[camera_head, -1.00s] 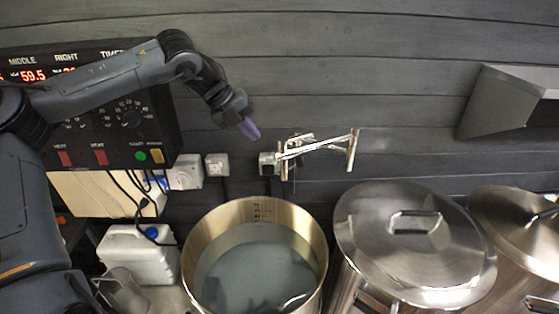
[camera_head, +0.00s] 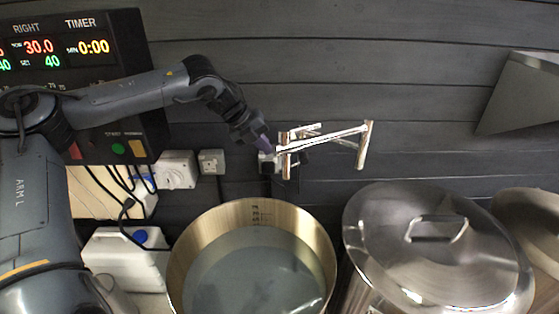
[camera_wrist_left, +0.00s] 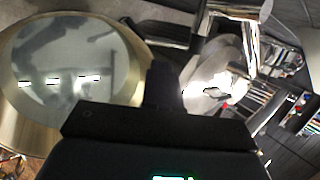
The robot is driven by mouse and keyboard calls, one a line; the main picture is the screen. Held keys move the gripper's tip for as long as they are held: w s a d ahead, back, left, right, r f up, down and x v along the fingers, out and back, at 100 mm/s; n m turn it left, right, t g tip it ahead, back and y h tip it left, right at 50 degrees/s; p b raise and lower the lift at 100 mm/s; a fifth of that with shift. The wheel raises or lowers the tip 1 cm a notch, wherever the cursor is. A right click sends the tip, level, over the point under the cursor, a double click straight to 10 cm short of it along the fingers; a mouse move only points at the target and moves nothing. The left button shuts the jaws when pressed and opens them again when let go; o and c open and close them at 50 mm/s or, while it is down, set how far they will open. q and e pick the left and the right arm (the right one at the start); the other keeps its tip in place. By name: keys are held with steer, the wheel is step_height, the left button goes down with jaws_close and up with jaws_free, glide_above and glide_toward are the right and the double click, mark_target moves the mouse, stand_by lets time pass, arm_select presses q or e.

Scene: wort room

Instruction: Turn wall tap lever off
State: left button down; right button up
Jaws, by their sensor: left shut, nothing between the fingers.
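The wall tap (camera_head: 322,138) is a shiny metal fitting on the dark plank wall, with a long spout reaching right to a downturned end. Its lever is hard to make out among the bright pipes. My left gripper (camera_head: 267,147) has purple fingertips and is shut and empty. It is at the left end of the tap, close to the metal; I cannot tell whether it touches. In the left wrist view, shiny tap pipework (camera_wrist_left: 200,20) shows at the top, beyond the dark gripper body. My right gripper is not in view.
An open steel pot (camera_head: 185,245) with greyish liquid stands below the tap. A lidded pot (camera_head: 435,245) is to its right. A control panel (camera_head: 125,95), wall sockets (camera_head: 211,162) and a white canister (camera_head: 125,258) are at left. A grey hood (camera_head: 525,95) juts out at upper right.

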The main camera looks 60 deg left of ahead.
arm_select(q)
steer(key=p, duration=0.1)
glide_above(279, 172)
steer(key=s, duration=0.1)
step_height(279, 172, down, 5)
steer(key=shift+p+x, duration=0.3)
steer(key=shift+x, duration=0.65)
